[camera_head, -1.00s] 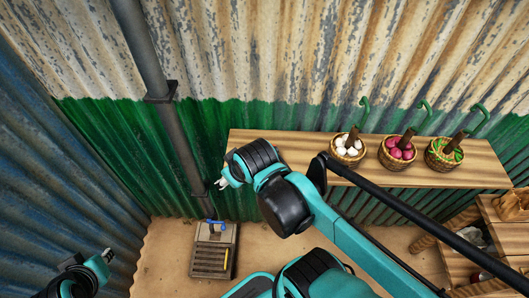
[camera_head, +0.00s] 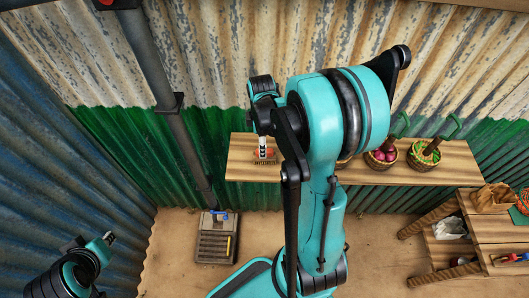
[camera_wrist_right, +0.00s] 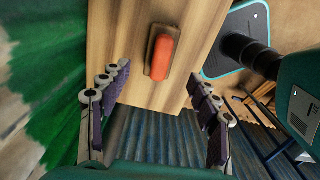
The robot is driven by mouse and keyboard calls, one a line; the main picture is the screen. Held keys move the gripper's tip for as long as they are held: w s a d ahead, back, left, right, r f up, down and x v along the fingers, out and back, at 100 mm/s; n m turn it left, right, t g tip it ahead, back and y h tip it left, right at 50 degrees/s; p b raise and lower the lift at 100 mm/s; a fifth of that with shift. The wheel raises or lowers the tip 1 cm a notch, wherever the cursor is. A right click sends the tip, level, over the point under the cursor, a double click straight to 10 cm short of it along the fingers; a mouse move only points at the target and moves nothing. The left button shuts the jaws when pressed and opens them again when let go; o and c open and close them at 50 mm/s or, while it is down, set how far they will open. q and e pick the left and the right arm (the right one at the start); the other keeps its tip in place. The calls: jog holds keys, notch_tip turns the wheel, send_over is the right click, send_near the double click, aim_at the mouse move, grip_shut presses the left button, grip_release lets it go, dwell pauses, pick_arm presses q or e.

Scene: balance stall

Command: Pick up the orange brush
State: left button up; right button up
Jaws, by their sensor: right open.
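The orange brush (camera_wrist_right: 162,58) lies on the wooden shelf (camera_wrist_right: 130,38), its orange top facing the right wrist camera with a brown edge around it. In the head view the brush (camera_head: 265,154) is on the shelf's left part, partly covered by my right gripper (camera_head: 262,147). In the right wrist view my right gripper (camera_wrist_right: 160,82) is open and empty, with the brush just beyond its fingertips, roughly centred between the two fingers. My left gripper (camera_head: 108,238) is at the lower left of the head view, away from the shelf; its jaws are too small to read.
Baskets with magenta (camera_head: 381,157) and green (camera_head: 424,155) contents stand on the shelf's right part; my right arm hides part of it. A scale-like box (camera_head: 215,248) sits on the floor by a pole (camera_head: 180,130). A stepped wooden stand (camera_head: 480,240) is at right.

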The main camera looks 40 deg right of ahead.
jog(key=f, duration=0.2)
jog(key=f+b, duration=0.1)
jog(key=f, duration=0.4)
jog(key=shift+s+d+f, duration=0.1)
jog(key=shift+s+d, duration=0.1)
jog(key=shift+d, duration=0.15)
jog(key=c, duration=1.3)
